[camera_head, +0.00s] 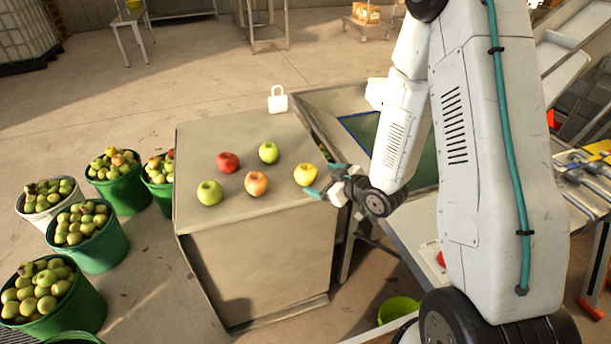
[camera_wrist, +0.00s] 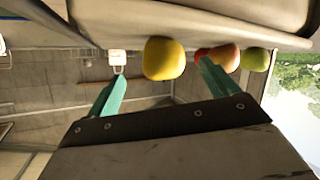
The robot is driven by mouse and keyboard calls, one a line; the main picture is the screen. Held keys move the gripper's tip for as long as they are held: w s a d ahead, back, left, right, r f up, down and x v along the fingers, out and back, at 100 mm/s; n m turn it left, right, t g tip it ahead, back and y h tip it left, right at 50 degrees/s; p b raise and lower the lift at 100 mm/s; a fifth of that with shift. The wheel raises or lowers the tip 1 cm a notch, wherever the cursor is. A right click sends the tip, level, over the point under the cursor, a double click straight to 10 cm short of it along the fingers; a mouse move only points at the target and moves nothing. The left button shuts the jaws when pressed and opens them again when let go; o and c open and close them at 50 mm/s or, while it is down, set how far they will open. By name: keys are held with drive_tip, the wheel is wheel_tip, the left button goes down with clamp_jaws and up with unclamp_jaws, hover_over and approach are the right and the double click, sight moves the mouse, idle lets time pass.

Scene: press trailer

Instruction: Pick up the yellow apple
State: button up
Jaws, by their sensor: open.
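The yellow apple (camera_head: 305,174) rests near the right edge of the grey box top (camera_head: 230,138). My gripper (camera_head: 325,180) is just right of it, its teal fingers open and pointing toward it. In the wrist view, the yellow apple (camera_wrist: 164,59) lies ahead, roughly between the two open fingertips (camera_wrist: 162,68), a little closer to the right one. Nothing is held. Whether a finger touches the apple cannot be told.
A red apple (camera_head: 228,162), an orange-red apple (camera_head: 257,183) and two green apples (camera_head: 210,192) (camera_head: 269,152) share the box top. A white handled object (camera_head: 278,100) stands at the back edge. Buckets of fruit (camera_head: 80,224) stand left. A metal trough (camera_head: 340,98) lies right.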

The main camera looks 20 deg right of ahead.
sight(306, 174)
drive_tip(key=x, duration=0.7)
drive_tip(key=shift+a+r, duration=0.1)
drive_tip(key=shift+a, duration=0.3)
drive_tip(key=shift+c, duration=0.4)
drive_tip(key=c, duration=1.1)
